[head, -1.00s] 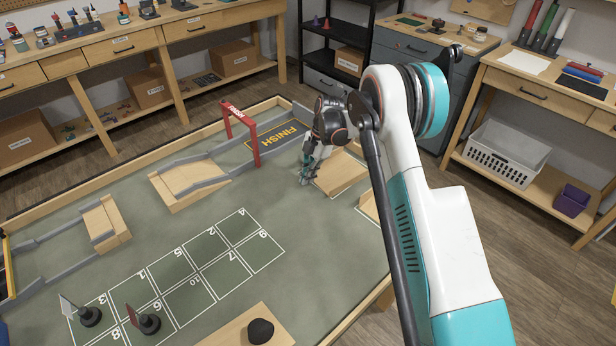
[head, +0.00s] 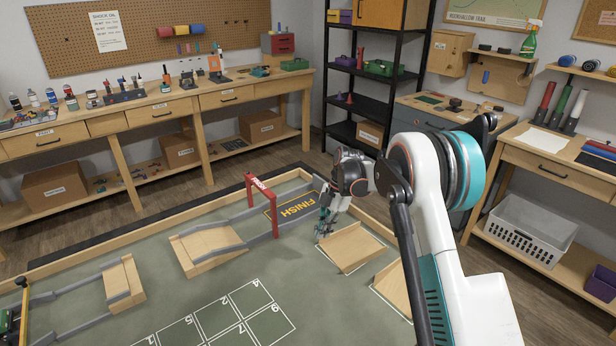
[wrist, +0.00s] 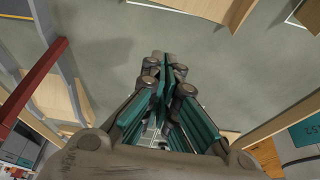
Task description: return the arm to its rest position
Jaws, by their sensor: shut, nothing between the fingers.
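My gripper (head: 323,232) shows in the head view at the end of my white and teal arm, low over the green mat between the red arch and a wooden ramp. In the wrist view my gripper (wrist: 166,62) has its teal fingers together, with nothing visible between them. The mat lies beneath the fingertips; I cannot tell the exact gap.
A red arch (head: 262,205) and grey rails stand left of my gripper. A wooden ramp (head: 351,247) is close on its right, and another ramp (head: 208,249) lies farther left. A wooden border (head: 120,233) edges the mat. A black shelf (head: 372,100) stands behind.

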